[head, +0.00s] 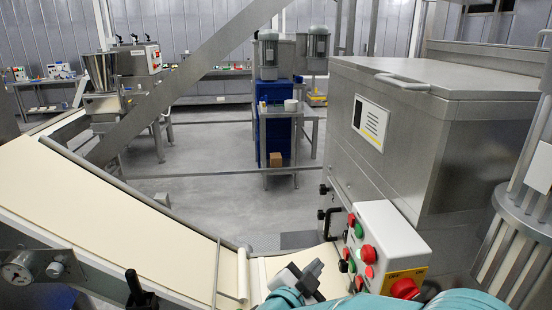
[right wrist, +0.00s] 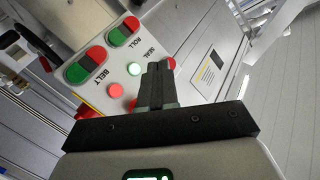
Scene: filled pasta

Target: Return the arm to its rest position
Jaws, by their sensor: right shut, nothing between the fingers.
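My right gripper (head: 312,274) is low in the middle of the head view, in front of the control box (head: 388,228). In the right wrist view its dark fingers (right wrist: 157,70) are together with nothing between them. They point toward the box's button face, in front of the SEAL label; whether they touch it I cannot tell. The teal parts at the bottom of the head view are my right arm. My left gripper is not in view.
A red knob (head: 405,287) sits by my arm. A pale sheet (head: 105,225) slopes down at left; a steel cabinet (head: 425,130) stands behind.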

